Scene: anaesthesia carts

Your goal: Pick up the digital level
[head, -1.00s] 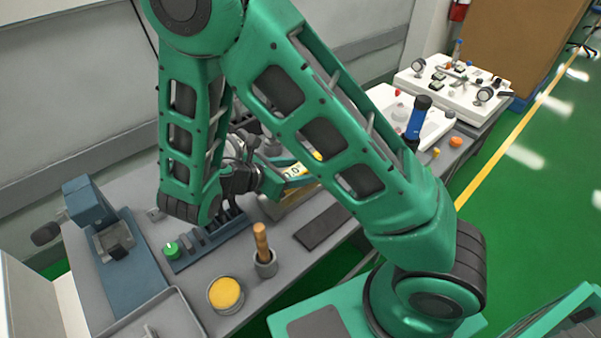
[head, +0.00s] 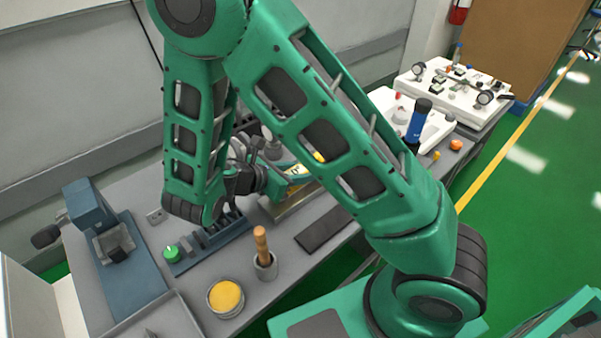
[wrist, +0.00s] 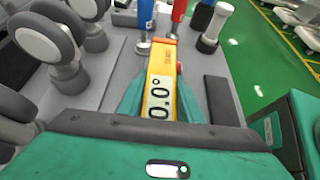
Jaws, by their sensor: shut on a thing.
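The digital level is a yellow bar with a pale display reading 0.0°. In the wrist view the digital level (wrist: 161,82) lies between the green fingers of my gripper (wrist: 160,98), which are shut on its sides. In the head view the level (head: 298,170) is partly hidden behind my arm, and my gripper (head: 280,182) is around it at the back part of the grey bench. A tan block shows just below it in the head view. Whether the level touches anything beneath is hard to tell.
A pestle in a grey cup (head: 264,268), a yellow-filled tin (head: 226,297), a green knob (head: 171,252) and a blue vise (head: 95,210) stand on the near bench. A flat dark strip (head: 325,228) lies at the edge. A blue-handled tool (head: 417,122) stands beyond.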

